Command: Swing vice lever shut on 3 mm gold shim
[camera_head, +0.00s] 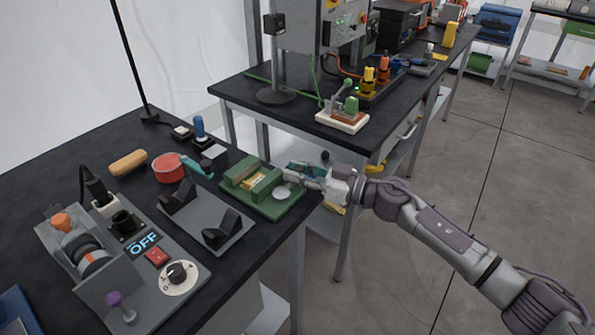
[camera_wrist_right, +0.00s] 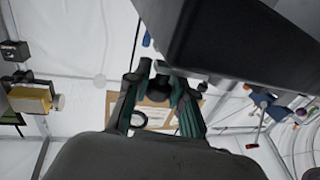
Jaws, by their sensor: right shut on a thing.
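The green vice (camera_head: 236,188) sits on the near dark bench, close to its right edge. A small gold shim (camera_head: 254,181) lies between its blocks. A round silver disc (camera_head: 282,193) is on the right part of its base. My right gripper (camera_head: 296,170) comes in from the right, at the vice's far right corner. In the right wrist view my gripper's teal fingers (camera_wrist_right: 162,98) are shut around a dark rounded piece, which seems to be the lever's end. The lever's arm is mostly hidden by the gripper. My left gripper is not in view.
A grey plate with two black wedges (camera_head: 222,230) stands left of the vice. A red round tub (camera_head: 168,168) and a control box with a dial (camera_head: 177,272) are farther left. Another bench (camera_head: 300,108) with equipment stands behind. Open floor (camera_head: 430,190) lies to the right.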

